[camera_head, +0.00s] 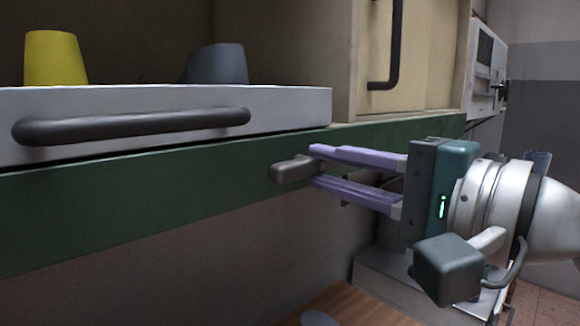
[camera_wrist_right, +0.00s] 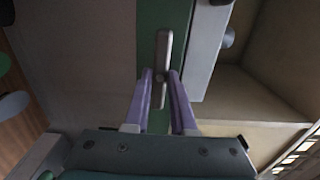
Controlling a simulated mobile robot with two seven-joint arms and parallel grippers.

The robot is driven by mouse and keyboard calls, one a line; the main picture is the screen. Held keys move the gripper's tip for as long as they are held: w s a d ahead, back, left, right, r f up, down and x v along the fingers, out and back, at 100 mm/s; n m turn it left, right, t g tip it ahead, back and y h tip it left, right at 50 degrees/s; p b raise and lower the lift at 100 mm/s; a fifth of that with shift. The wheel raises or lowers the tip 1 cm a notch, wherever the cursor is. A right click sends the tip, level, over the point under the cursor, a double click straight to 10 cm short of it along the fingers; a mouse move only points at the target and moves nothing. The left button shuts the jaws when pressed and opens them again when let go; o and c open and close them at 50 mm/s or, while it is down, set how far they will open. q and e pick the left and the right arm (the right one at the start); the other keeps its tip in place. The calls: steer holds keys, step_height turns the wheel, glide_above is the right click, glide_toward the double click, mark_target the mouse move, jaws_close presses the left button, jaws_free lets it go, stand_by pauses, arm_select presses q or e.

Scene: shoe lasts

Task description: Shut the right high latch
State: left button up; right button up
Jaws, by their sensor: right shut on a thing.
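The right high latch (camera_head: 291,169) is a small grey bar on the dark green rail (camera_head: 150,207), below the right end of the white drawer. It also shows in the wrist view (camera_wrist_right: 164,48), lying roughly along the green rail. My right gripper (camera_head: 316,166) comes in from the right with its two purple fingers at the latch, one above and one below. In the wrist view its fingers (camera_wrist_right: 160,74) close on the bar from both sides. The fingers hide part of the latch. My left gripper is in neither view.
A white drawer (camera_head: 290,103) with a dark bar handle (camera_head: 130,126) sits above the rail. A yellow cup (camera_head: 54,58) and a grey object (camera_head: 217,64) stand behind its front. A cream cabinet door with a dark handle (camera_head: 388,60) is above right. Wall space below the rail looks clear.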

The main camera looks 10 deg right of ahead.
jaws_close()
